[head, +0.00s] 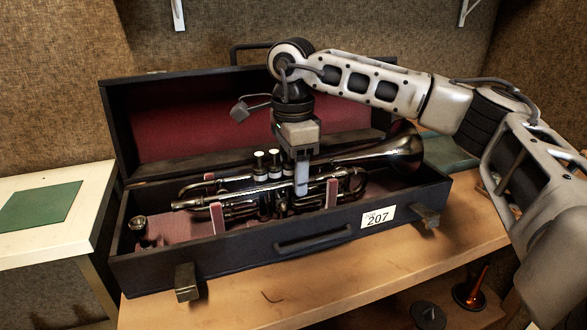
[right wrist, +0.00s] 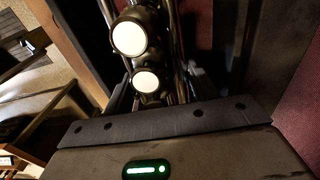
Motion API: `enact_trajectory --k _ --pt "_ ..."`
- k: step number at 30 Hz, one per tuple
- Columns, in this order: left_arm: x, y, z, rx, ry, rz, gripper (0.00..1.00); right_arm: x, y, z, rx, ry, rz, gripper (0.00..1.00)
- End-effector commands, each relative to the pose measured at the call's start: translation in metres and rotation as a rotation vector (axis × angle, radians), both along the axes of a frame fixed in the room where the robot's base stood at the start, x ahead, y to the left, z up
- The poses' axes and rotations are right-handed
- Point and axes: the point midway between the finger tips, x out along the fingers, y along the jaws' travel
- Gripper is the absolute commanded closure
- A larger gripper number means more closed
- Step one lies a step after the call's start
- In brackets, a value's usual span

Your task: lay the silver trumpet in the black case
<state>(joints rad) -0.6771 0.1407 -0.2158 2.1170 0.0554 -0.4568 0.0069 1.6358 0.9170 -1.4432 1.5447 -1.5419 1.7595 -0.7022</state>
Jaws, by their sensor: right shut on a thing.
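The silver trumpet (head: 240,195) lies lengthwise inside the open black case (head: 240,248), its bell (head: 400,150) toward the right end and its valves standing up. My right gripper (head: 302,190) reaches down from above and is shut on the trumpet beside the valves. In the right wrist view two pale valve caps (right wrist: 128,38) show close by; the fingertips are hidden there. The case lid stands open at the back with a red lining (head: 220,130). Whether the trumpet rests fully on the case supports cannot be told. My left gripper is not in view.
The case stands on a wooden bench (head: 330,280). A mouthpiece (head: 138,225) sits in the case's left end. A green mat (head: 40,207) lies on a white table at left. An orange-handled tool (head: 470,290) and a dark cone (head: 428,315) are on a lower shelf.

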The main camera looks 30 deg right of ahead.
Motion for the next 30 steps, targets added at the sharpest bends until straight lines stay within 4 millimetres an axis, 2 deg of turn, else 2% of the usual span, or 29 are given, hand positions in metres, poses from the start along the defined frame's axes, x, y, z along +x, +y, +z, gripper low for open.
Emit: enact_trajectory --k 4,5,7,8,19,23,30 --pt "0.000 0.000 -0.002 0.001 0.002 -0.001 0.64 0.000 0.000 0.000 0.002 -0.005 0.000 0.81" --pt "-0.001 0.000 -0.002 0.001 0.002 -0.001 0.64 0.001 0.000 0.000 0.002 -0.005 0.000 0.40" --pt "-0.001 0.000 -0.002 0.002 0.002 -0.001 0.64 0.001 0.000 0.000 0.001 -0.004 0.000 0.21" --pt "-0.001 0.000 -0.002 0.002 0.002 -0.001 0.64 0.000 0.000 0.000 0.001 -0.004 0.000 0.17" --pt "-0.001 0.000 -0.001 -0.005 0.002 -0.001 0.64 0.000 0.000 -0.001 0.000 0.001 0.000 0.17" --pt "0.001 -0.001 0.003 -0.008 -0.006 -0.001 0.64 0.001 0.001 0.019 0.001 -0.003 0.000 0.17" --pt "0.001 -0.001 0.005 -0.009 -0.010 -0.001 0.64 0.001 0.002 0.079 0.002 -0.006 0.000 0.17"
